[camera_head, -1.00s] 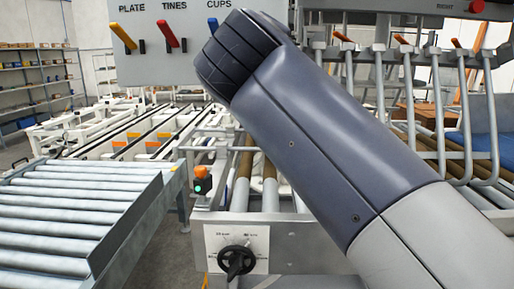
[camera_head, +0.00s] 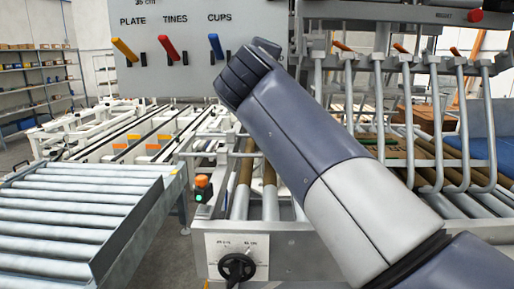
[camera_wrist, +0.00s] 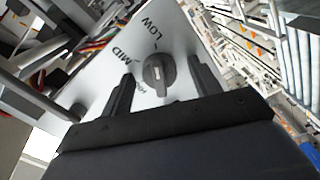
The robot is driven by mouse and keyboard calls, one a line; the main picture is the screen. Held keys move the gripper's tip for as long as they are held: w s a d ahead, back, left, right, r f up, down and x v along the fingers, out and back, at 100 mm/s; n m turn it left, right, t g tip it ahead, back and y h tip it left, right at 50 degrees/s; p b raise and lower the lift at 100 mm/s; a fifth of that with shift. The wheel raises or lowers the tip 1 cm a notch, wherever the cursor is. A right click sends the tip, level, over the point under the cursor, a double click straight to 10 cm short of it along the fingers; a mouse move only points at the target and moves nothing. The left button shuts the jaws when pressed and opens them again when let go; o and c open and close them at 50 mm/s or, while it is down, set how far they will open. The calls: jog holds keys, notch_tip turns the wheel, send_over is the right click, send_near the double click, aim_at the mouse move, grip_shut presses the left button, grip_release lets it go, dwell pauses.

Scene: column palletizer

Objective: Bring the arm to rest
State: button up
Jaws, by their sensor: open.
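My arm (camera_head: 300,130) reaches from the lower right up toward the grey lever panel (camera_head: 185,75) in the head view. My gripper is hidden there. In the wrist view my gripper (camera_wrist: 160,70) is open, with one dark finger on each side of a dark rotary knob (camera_wrist: 158,74) in the picture. The knob sits on a pale plate marked LOW and MID, with a third label partly hidden. No finger is seen touching the knob, but the depth between them is hard to tell.
The lever panel carries yellow (camera_head: 125,50), red (camera_head: 167,48) and blue (camera_head: 216,48) levers. A roller conveyor (camera_head: 80,205) stands at left. A black dial (camera_head: 236,268) is at the bottom. Bent metal tines (camera_head: 465,120) and a red button (camera_head: 475,16) are at right.

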jog(key=n+p, duration=1.8)
jog(key=n, duration=0.2)
jog(key=shift+n, duration=0.4)
